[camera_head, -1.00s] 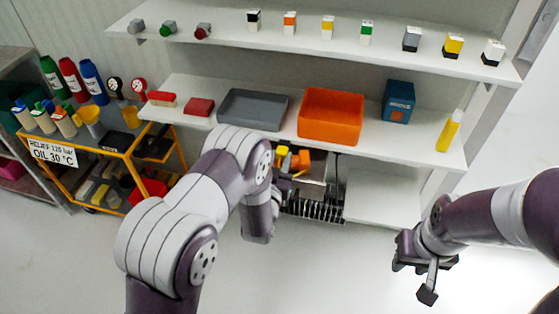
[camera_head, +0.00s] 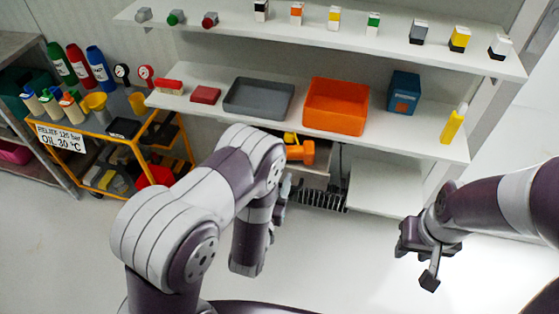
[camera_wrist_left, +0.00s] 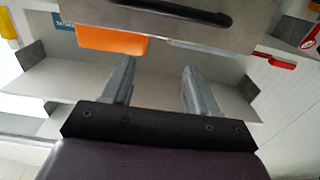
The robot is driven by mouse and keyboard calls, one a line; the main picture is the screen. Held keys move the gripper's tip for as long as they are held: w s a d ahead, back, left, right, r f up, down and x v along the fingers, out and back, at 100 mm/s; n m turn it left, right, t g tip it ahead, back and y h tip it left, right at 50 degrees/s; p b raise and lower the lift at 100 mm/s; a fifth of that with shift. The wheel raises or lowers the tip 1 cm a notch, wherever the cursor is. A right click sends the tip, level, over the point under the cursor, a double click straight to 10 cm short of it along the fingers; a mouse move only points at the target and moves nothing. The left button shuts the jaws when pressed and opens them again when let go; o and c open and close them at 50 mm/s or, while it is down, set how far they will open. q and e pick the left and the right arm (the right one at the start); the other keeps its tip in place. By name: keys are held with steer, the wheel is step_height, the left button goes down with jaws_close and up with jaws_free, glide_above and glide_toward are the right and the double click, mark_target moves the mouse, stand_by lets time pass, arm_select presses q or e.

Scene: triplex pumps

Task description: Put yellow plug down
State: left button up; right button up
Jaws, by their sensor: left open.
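I cannot single out the yellow plug with certainty. A small yellow piece (camera_head: 291,137) shows in the open drawer under the lower shelf, partly hidden by my left arm, beside an orange tool (camera_head: 302,152). My left gripper (camera_wrist_left: 160,88) is open, with nothing between its fingers in the left wrist view. A grey drawer front with a black handle (camera_wrist_left: 190,12) lies beyond the fingertips. In the head view the left gripper (camera_head: 281,200) is partly hidden behind its own arm, near the drawer. My right gripper (camera_head: 428,258) hangs over the floor at the right; its jaw state is unclear.
The lower shelf holds a grey tray (camera_head: 259,114), an orange tray (camera_head: 335,125), a blue box (camera_head: 403,93) and a yellow bottle (camera_head: 453,124). Several small coloured blocks stand on the upper shelf (camera_head: 385,45). An orange cart (camera_head: 105,135) stands at the left. Floor in front is clear.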

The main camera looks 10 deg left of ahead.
arm_select(q)
steer(key=s+a+r+g, duration=0.3)
steer(key=s+g, duration=0.4)
steer(key=g, duration=0.1)
steer(key=s+a+r+g, duration=0.3)
steer(key=s+g, duration=0.4)
steer(key=g, duration=0.2)
step_height(320, 180, up, 18)
steer(key=p, duration=1.8)
steer(key=shift+d+r+y, duration=0.2)
steer(key=shift+d+y, duration=0.1)
steer(key=shift+s, duration=0.15)
